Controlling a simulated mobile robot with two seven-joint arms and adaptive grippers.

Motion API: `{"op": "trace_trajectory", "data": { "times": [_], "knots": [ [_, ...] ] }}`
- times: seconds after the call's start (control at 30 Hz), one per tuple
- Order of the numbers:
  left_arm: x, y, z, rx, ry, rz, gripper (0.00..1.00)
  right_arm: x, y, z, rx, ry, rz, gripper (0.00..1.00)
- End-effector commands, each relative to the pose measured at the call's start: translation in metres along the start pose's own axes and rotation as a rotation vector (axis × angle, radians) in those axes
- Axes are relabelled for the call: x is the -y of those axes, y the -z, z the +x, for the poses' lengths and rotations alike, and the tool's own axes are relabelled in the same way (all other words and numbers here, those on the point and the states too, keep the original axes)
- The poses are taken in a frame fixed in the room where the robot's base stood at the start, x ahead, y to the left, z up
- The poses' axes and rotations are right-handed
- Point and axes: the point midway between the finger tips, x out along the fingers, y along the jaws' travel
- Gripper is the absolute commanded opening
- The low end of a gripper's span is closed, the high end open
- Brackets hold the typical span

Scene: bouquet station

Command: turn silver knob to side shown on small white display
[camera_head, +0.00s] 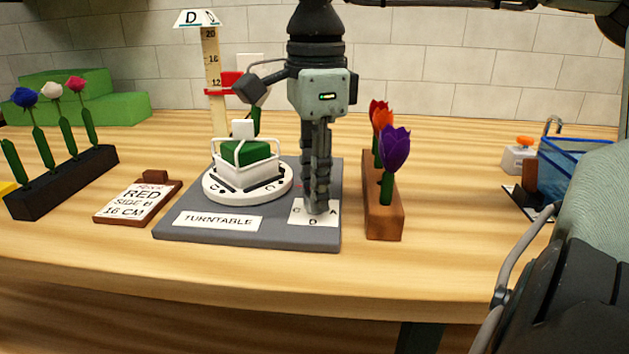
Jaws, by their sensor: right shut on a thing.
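The small white display (197,18) tops the ruler post at the back and shows a "D" and a dark mark beside it. The white dial plate (329,217) lies at the right front of the grey turntable base (180,224); the letters C, D and A show on it, and any fourth letter is hidden. My right gripper (319,207) points straight down over this plate, its fingers closed together at the dial. The silver knob is hidden by the fingers, so its pointing side cannot be seen. My left gripper is not in view.
A white turntable disc (280,187) carries a white-framed holder with a green block (250,150). A brown flower rack (384,222) stands close right of the base. An order card (135,203) reads "RED SIDE B 16 CM". A blue basket (575,160) stands right; the front table is clear.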

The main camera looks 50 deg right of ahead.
Motion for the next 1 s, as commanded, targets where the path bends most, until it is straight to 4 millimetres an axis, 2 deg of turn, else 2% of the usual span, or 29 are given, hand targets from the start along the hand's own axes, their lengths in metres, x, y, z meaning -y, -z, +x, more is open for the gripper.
{"op": "trace_trajectory", "data": {
  "times": [0.67,1.0],
  "knots": [
    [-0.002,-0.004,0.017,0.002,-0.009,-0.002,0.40,0.000,0.000,-0.002,0.021,0.003,-0.641,0.00],
    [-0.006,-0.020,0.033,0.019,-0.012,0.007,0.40,0.000,0.000,-0.002,0.028,0.004,-0.963,0.00]
  ]
}}
